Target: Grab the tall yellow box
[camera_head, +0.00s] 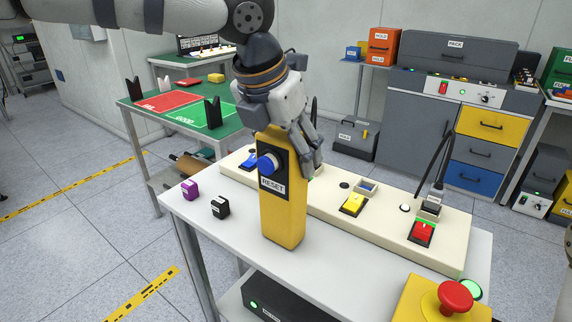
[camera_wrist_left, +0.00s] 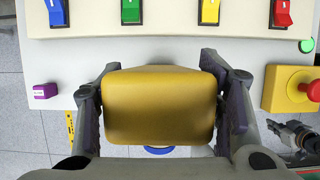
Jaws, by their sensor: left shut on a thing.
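The tall yellow box (camera_head: 283,220) stands upright at the front of the white table (camera_head: 345,285). Its front bears a blue button and a RESET label. My left gripper (camera_head: 290,145) comes down from above and is shut on the box's upper part. In the left wrist view the box's yellow top (camera_wrist_left: 160,105) fills the space between the two fingers (camera_wrist_left: 160,90). In the head view one finger is mostly hidden behind the box. What seems to be my right gripper (camera_wrist_left: 298,135) shows at the right edge of the left wrist view; its jaws are unclear.
A long cream panel (camera_head: 385,222) with coloured switches lies behind the box. A purple block (camera_head: 190,190) and a black block (camera_head: 220,207) lie to the left. A yellow housing (camera_head: 415,300) with a red button (camera_head: 455,297) stands at the front right.

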